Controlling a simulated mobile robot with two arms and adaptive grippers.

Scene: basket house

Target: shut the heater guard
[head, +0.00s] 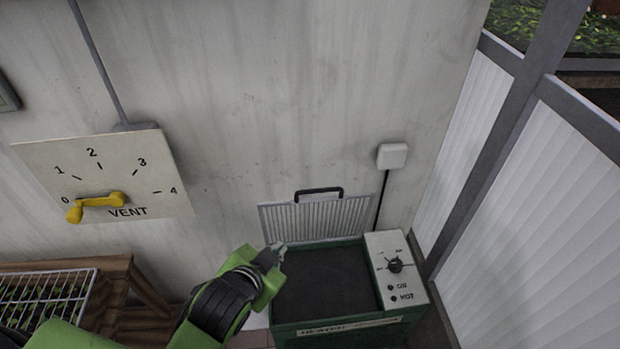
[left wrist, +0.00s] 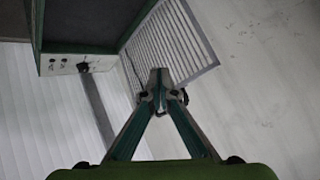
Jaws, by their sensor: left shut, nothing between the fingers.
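The heater guard (head: 316,219) is a pale slatted panel with a black handle (head: 320,190) on its top edge. It stands raised at the back of the green heater (head: 345,336), against the wall, leaving the dark heater top (head: 325,283) uncovered. My left gripper (head: 276,252) is shut and empty beside the guard's lower left corner in the head view. In the left wrist view, the shut fingertips (left wrist: 160,76) overlap the guard (left wrist: 172,40) and partly hide what seems to be its handle. I cannot tell whether they touch it. My right gripper is not in view.
A control panel with a dial (head: 395,265) is on the heater's right side. A vent plate (head: 110,180) with a yellow crank hangs on the wall at left. A wooden bench with a wire rack (head: 45,290) stands lower left. White panels (head: 540,220) close the right side.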

